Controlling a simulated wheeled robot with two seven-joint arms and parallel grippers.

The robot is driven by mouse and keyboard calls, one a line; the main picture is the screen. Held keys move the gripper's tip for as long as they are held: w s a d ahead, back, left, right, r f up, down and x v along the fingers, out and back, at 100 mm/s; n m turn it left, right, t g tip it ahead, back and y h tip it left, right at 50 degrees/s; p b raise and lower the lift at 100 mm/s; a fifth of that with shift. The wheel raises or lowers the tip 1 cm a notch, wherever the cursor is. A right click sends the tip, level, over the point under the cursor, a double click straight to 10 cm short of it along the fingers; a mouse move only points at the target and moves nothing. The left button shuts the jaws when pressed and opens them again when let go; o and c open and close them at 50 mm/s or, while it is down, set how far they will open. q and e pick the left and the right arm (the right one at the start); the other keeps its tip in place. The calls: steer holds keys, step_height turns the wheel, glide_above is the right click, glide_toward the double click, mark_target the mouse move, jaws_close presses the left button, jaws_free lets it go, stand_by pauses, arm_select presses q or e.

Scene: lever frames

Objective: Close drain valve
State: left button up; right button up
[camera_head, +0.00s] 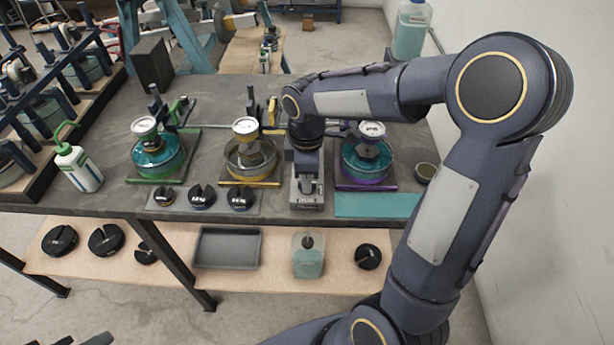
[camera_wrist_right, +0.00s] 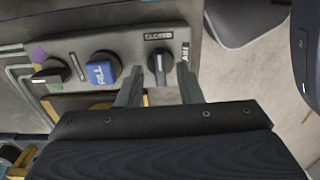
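In the right wrist view a grey panel (camera_wrist_right: 75,52) carries a black knob (camera_wrist_right: 51,71) at the left, a blue knob marked FILL (camera_wrist_right: 103,68) in the middle, and a black knob with a pale pointer line (camera_wrist_right: 160,66) at the right. The labels by the right knob are too small to read surely. My right gripper (camera_wrist_right: 159,88) is open, with one finger on each side of the right knob's lower end; contact cannot be told. In the head view my right gripper (camera_head: 306,183) points down over the bench. Dark tips at the bottom left may be my left gripper (camera_head: 84,341).
The bench (camera_head: 219,102) holds gauge-topped pots of green (camera_head: 158,160), yellow (camera_head: 252,160) and purple (camera_head: 367,160) trim on both sides of my right gripper. Black slotted weights (camera_head: 201,197) lie in front. A spray bottle (camera_head: 78,166) stands left. A wall rises right.

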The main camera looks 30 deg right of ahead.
step_height(320, 180, up, 7)
steer(key=shift+f, duration=0.1)
stand_by(0.9)
steer(key=s+a+m+t+y, duration=0.2)
steer(key=s+m, duration=0.4)
steer(key=s, duration=0.2)
steer(key=s+a+m+t+y, duration=0.1)
steer(key=s+a+m+t, duration=0.1)
steer(key=s+m, duration=0.5)
steer(key=shift+s+a+f+m+t+y, duration=0.2)
steer(key=shift+s+f+m+t+y, duration=0.15)
steer(key=shift+s+t, duration=0.65)
